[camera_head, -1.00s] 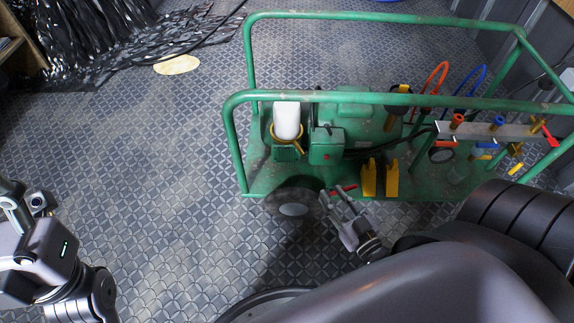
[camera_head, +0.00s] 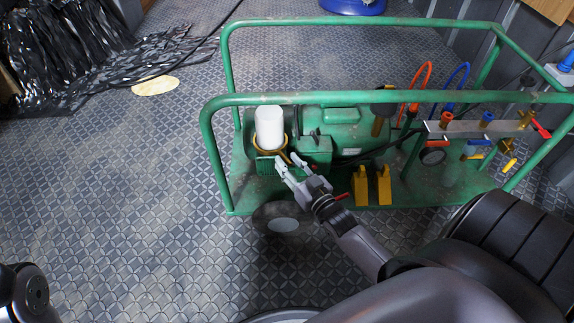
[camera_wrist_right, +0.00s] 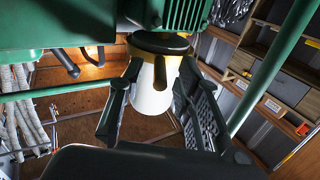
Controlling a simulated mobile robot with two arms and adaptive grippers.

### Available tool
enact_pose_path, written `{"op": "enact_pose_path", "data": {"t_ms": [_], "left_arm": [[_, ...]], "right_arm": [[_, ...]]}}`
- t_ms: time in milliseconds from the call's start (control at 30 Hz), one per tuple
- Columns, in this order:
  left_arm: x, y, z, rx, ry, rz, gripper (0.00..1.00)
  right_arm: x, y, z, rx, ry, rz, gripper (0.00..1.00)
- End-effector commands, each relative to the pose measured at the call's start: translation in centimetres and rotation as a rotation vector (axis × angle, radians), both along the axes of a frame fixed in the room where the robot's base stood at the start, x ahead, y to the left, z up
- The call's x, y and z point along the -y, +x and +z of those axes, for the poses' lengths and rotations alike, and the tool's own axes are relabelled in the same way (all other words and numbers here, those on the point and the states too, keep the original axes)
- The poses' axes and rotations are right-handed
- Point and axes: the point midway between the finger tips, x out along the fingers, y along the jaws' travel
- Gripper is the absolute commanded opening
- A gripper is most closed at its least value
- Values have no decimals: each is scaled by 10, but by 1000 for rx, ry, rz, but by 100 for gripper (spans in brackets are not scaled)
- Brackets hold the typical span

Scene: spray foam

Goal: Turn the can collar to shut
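The white can (camera_head: 269,127) stands upright on the green machine, seated in a yellow collar (camera_head: 283,149). The collar's short handle points toward the lower right. My right gripper (camera_head: 286,163) is just in front of the collar, fingers apart. In the right wrist view the can (camera_wrist_right: 153,101) appears upside down below the yellow collar (camera_wrist_right: 150,50), and the collar handle (camera_wrist_right: 160,75) lies between the open fingers (camera_wrist_right: 159,68). I see no clear grip on it. Of my left arm only a part shows at the bottom left; its gripper is out of frame.
A green cart rail (camera_head: 400,98) runs across in front of the machine, close to the can and my right arm. Yellow blocks (camera_head: 371,187) and a valve bar (camera_head: 470,129) are to the right. The patterned floor at left is open.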

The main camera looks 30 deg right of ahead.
Motion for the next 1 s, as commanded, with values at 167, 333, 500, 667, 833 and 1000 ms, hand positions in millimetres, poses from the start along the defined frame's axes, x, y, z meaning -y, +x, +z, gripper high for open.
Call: {"op": "enact_pose_path", "data": {"t_ms": [167,333,500,667,833,1000], "left_arm": [[0,-3,2,19,1,1,60],[1,-3,3,21,2,2,60],[1,-3,3,21,2,2,60],[1,-3,3,21,2,1,60],[1,-3,3,21,2,1,60],[1,-3,3,21,2,1,60]], "right_arm": [[0,13,-1,-1,0,0,31],[0,14,0,-2,0,0,31],[0,14,0,-2,0,0,28],[0,14,0,-2,0,0,17],[0,14,0,-2,0,0,6],[0,14,0,-2,0,0,0]]}}
